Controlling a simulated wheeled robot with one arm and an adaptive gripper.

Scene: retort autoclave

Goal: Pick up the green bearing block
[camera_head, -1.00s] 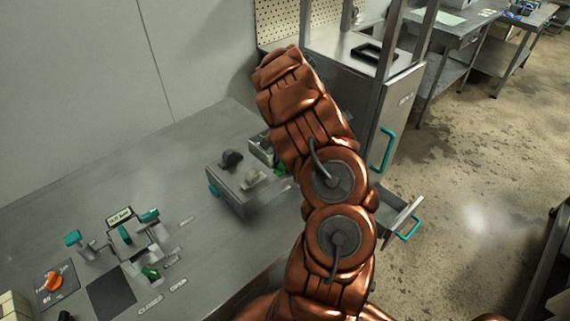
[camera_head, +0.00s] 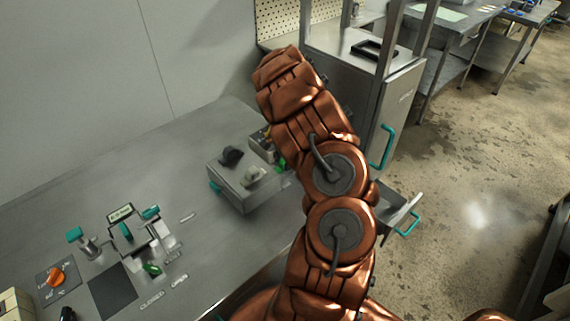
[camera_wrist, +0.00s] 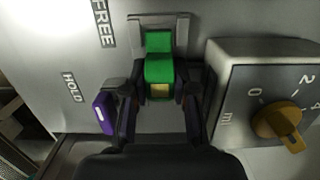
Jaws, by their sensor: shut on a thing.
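The green bearing block (camera_wrist: 159,68) shows in the wrist view, at the top middle, with a small yellow patch on its near side. My gripper (camera_wrist: 160,88) has one dark finger on each side of the block and is shut on it. The block sits against a grey metal bracket on the panel; whether it is clear of the bracket I cannot tell. In the head view my copper arm hides the gripper, and only a bit of green (camera_head: 281,166) shows beside the arm.
In the wrist view a grey box with a yellow knob (camera_wrist: 278,124) stands close on the right, and a purple handle (camera_wrist: 103,114) is on the left. In the head view a grey box (camera_head: 240,187) with dark and pale knobs stands left of my arm. An open drawer (camera_head: 398,212) juts out at right.

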